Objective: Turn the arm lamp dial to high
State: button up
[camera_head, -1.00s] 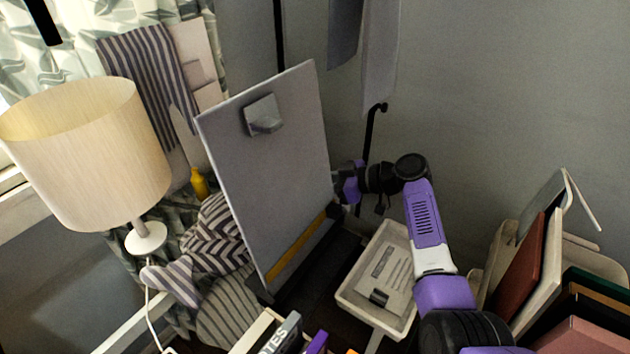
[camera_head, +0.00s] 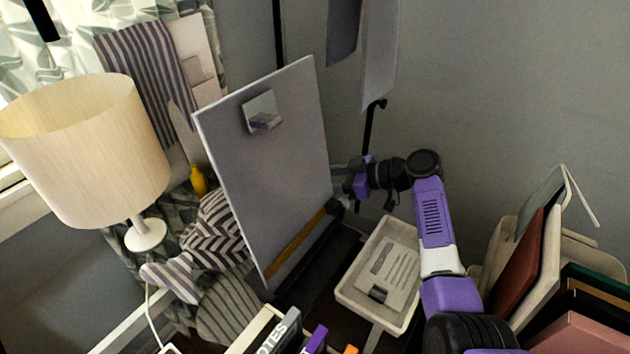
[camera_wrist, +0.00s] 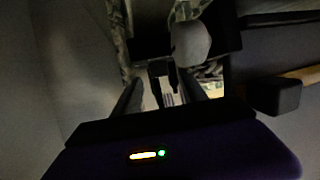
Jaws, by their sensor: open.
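A table lamp (camera_head: 82,150) with a pale shade and round white base stands at the left in the head view. I cannot make out an arm lamp or its dial for certain. My gripper (camera_head: 345,186) is beside the right edge of a grey upright board, its fingers partly hidden there. In the wrist view my gripper (camera_wrist: 160,90) is open, its two dark fingers apart with nothing held between them. A pale rounded object (camera_wrist: 190,43) shows just beyond the fingertips; it is too dark to tell what it is.
The grey board (camera_head: 270,165) stands left of my gripper. A black hooked pole (camera_head: 370,125) rises behind it. A pale tray (camera_head: 385,270) lies below my arm. Books (camera_head: 525,265) stand at the right. Striped cloth (camera_head: 215,235) lies left of the board.

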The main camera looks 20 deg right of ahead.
jog(key=v, duration=0.5)
jog(key=shift+s, duration=0.1)
jog(key=shift+d, duration=0.1)
jog(key=shift+d+r, duration=0.1)
jog(key=shift+d, duration=0.05)
jog(key=w+a+r+n+g+h, duration=0.2)
jog(key=w+a+r+n+g, duration=0.15)
jog(key=w+a+r, duration=0.4)
jog(key=shift+s+d+f+m+g+h+b, duration=0.2)
jog(key=shift+s+f+g+h, duration=0.35)
jog(key=shift+f, duration=1.1)
jog(key=shift+s+d+f+m+g+h+b, duration=0.15)
jog(key=shift+f+g+h, duration=0.6)
jog(key=shift+f, duration=0.85)
jog(key=shift+s+d+f+m+g+h+b, duration=0.1)
jog(key=shift+s+d+f+g+h+b, duration=0.25)
jog(key=shift+f+h, duration=0.95)
